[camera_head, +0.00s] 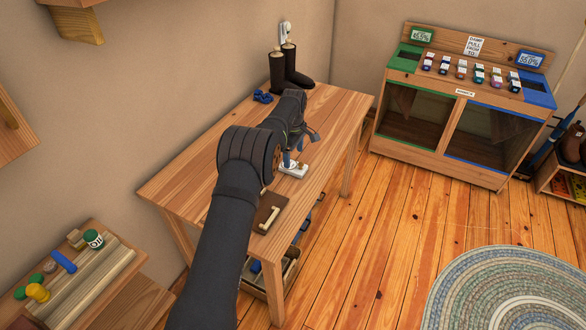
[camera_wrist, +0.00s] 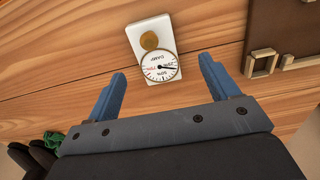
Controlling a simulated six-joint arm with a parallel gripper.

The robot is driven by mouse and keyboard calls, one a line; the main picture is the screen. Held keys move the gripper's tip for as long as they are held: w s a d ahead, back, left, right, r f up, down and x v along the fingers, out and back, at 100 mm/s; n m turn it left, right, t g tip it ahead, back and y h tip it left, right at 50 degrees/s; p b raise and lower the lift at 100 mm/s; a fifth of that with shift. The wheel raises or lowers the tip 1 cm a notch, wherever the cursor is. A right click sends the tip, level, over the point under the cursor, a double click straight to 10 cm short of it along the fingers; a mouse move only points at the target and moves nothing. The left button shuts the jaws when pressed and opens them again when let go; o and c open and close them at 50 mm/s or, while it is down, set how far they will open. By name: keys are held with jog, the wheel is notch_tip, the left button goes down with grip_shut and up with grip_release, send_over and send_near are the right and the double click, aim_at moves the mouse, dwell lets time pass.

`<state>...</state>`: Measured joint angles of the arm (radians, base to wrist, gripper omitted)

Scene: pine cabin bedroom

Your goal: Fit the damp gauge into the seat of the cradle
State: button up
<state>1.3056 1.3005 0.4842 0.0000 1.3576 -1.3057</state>
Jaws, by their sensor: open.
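The damp gauge (camera_wrist: 138,45) is a white block with a round dial marked DAMP and a brass-coloured disc. It lies face up on the wooden table, and also shows in the head view (camera_head: 297,172). What looks like the cradle is a dark brown board with pale wooden pieces (camera_wrist: 289,25); in the head view it lies nearer the camera (camera_head: 262,222). Part of it is cut off in the wrist view. My gripper (camera_wrist: 162,68) is open and empty, its blue fingers spread with the dial end between their tips in the picture. I cannot tell the exact height.
Black boots (camera_head: 290,72) and a small blue item (camera_head: 263,97) stand at the table's far end. The table (camera_head: 180,180) is otherwise mostly clear. A shelf with small items (camera_head: 85,280) is at lower left. A cabinet with displays (camera_head: 458,100) stands at the back right.

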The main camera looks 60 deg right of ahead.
aim_at(293, 165)
jog(key=shift+w+d+f, duration=0.15)
jog(key=shift+f, duration=1.2)
jog(key=shift+w+d+f, duration=0.1)
jog(key=shift+d+f, duration=0.05)
jog(key=shift+f, duration=1.2)
jog(key=c, duration=1.1)
jog(key=shift+c, duration=0.3)
jog(key=shift+r, duration=0.15)
